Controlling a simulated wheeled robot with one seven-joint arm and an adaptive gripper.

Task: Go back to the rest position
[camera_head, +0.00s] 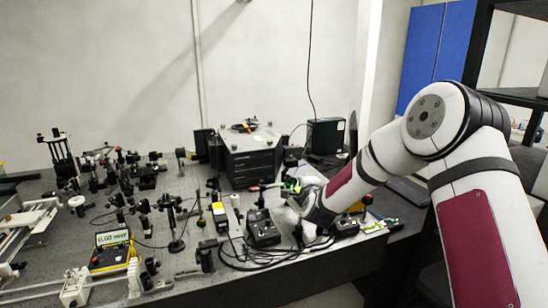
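My arm comes in from the right and reaches down over the front right part of the optical bench (330,255). My gripper (303,232) is at its far end, low over the bench, close to a black control box (263,228) on its left. The fingers are small and dark against the clutter. I cannot tell whether they are open or shut, or whether they touch or hold anything. My wrist and forearm hide part of the bench behind them.
A yellow power meter (110,250) reading about 0.00 stands front left. Several optic posts (172,220) crowd the left and middle. A black instrument stack (250,155) stands at the back. Cables (270,258) loop near the front edge. A dark shelf (520,97) stands right, behind my arm.

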